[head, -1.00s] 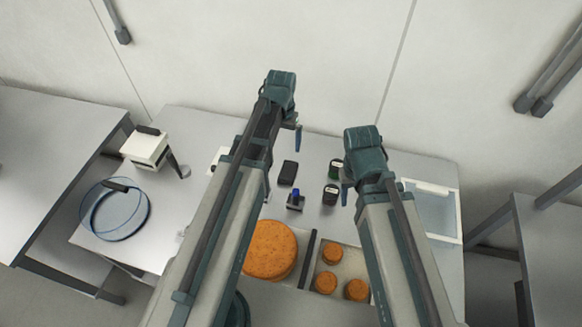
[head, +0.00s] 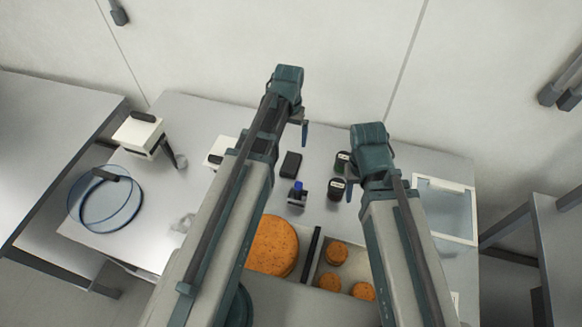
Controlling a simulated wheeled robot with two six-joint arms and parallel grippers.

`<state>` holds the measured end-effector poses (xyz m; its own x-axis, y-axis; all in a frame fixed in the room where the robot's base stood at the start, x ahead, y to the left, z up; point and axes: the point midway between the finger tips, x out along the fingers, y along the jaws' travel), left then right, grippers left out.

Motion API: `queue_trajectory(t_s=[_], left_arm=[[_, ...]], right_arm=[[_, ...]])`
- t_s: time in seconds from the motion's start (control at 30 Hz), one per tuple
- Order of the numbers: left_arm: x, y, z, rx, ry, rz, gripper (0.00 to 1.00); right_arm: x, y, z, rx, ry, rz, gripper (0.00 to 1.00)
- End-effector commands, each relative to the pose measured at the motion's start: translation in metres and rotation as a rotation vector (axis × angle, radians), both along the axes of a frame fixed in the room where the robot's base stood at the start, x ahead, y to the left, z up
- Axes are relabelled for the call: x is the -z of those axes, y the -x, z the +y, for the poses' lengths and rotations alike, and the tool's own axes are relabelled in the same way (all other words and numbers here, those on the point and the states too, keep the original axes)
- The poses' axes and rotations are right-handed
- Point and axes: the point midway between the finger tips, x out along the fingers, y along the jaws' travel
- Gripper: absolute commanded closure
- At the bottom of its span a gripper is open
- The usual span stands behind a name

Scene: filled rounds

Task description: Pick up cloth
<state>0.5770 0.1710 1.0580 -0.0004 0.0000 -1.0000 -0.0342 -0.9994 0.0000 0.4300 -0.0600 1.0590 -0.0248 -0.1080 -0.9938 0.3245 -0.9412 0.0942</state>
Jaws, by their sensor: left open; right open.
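A pale, crumpled patch that looks like the cloth (head: 183,222) lies on the grey table, close to the left edge of my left arm in the head view. It is small and faint, and my arm may hide part of it. My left gripper (head: 304,132) is over the far middle of the table, well up and right of the cloth, open, with nothing seen in it. My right gripper (head: 349,190) is further right, near two dark jars, open, with nothing seen in it. Only one finger of each shows clearly.
Table space around the cloth is clear.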

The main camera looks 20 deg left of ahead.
Motion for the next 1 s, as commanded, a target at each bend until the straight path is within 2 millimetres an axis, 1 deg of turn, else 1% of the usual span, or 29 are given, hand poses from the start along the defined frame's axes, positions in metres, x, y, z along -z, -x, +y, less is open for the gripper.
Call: queue_trajectory(t_s=[0.03,0.3,0.4,0.5,0.67,0.77,0.87,1.0], left_arm=[[0.014,0.000,0.000,0.000,0.000,0.000,0.00],[0.052,0.000,0.000,0.000,0.000,0.000,0.00],[0.063,0.000,-0.001,0.000,0.000,0.000,0.00],[0.067,0.000,-0.001,0.000,0.000,0.000,0.00],[0.066,0.000,-0.001,0.000,0.000,0.000,0.00],[0.069,0.000,-0.001,0.000,0.000,0.000,0.00],[0.076,0.000,-0.002,0.000,0.000,0.000,0.00],[0.093,-0.001,-0.005,0.000,0.000,0.000,0.00]], right_arm=[[0.014,0.000,0.000,-0.002,0.000,0.000,0.50],[0.052,0.000,0.000,-0.004,0.001,0.000,0.50],[0.063,0.000,0.000,-0.003,0.001,0.000,0.50],[0.067,0.000,0.000,-0.003,0.001,0.000,0.50],[0.066,0.000,0.000,-0.002,0.001,0.000,0.50],[0.069,0.000,0.000,-0.002,0.001,0.000,0.50],[0.076,0.000,0.000,-0.002,0.001,0.000,0.50],[0.092,0.000,0.000,-0.002,0.001,0.000,0.50]])
